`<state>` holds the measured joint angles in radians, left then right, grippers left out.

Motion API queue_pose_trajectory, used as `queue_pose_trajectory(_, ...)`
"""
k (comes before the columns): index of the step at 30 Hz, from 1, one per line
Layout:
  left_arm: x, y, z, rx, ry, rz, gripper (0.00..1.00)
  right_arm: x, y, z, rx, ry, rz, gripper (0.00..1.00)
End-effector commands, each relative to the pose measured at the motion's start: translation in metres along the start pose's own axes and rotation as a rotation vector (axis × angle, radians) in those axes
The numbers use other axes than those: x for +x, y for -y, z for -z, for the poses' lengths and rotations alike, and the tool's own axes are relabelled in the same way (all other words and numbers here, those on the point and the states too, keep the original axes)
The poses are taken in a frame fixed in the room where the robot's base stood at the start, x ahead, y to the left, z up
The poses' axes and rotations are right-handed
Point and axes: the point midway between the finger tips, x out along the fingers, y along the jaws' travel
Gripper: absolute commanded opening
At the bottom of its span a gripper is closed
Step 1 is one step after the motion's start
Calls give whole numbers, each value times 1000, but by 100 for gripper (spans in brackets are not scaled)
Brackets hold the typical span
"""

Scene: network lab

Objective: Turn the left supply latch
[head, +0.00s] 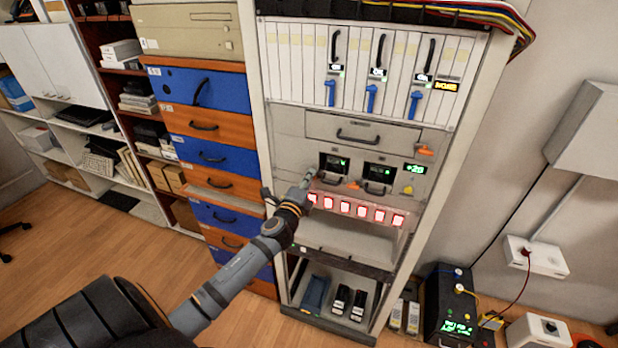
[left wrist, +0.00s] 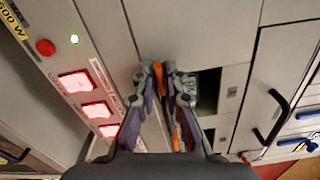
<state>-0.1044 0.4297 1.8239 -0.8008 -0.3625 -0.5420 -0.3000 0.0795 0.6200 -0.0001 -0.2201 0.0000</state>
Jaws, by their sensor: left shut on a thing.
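The left supply latch is an orange lever (left wrist: 158,78) between the fingers of my left gripper (left wrist: 165,74) in the left wrist view. My left gripper is shut on it, and the fingers cover much of it. In the head view my left gripper (head: 311,179) reaches the rack front at the left of the left supply (head: 333,163), and it hides the latch there. Another orange latch (head: 353,185) sits between the left supply and the right supply (head: 379,171). My right gripper is not in view.
A row of lit red buttons (head: 361,210) runs just below the supplies. Black handles and blue levers (head: 371,99) are higher on the rack. Blue and orange drawers (head: 207,127) stand to the left. The wooden floor (head: 120,238) has free room at the left.

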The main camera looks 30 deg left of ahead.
Motion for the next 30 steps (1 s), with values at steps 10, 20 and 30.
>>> queue_pose_trajectory(10, 0, -1, 0, 32, 0, -2, 0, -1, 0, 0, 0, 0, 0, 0)
queue_pose_trajectory(20, 0, -1, 0, 31, 0, -2, 21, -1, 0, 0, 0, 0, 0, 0)
queue_pose_trajectory(30, -5, -1, 0, 32, 0, -2, 21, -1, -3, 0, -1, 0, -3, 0)
